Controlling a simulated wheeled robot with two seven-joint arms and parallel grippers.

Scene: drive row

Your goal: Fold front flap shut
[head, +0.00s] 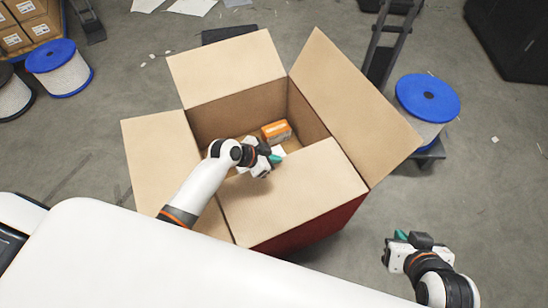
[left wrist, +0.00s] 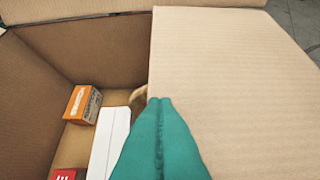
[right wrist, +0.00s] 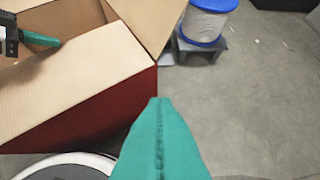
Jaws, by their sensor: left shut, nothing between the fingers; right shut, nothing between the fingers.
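The open cardboard box (head: 305,110) stands in the middle of the head view, with a red outer front side (head: 310,225). Its front flap (head: 295,195) leans inward over the near part of the opening; I cannot tell whether it lies fully level. My left gripper (head: 274,158) is shut and empty at the flap's inner edge; contact is unclear. In the left wrist view its fingertips (left wrist: 160,101) overlap the edge of the flap (left wrist: 235,90). My right gripper (head: 401,236) is shut and empty, right of the box and apart from it.
The back flap (head: 225,68), left flap (head: 160,160) and right flap (head: 350,105) stand open outward. Inside lie an orange carton (head: 276,131), a white box (left wrist: 108,145) and a red item (left wrist: 63,174). A blue-ended spool (head: 428,98) stands at right.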

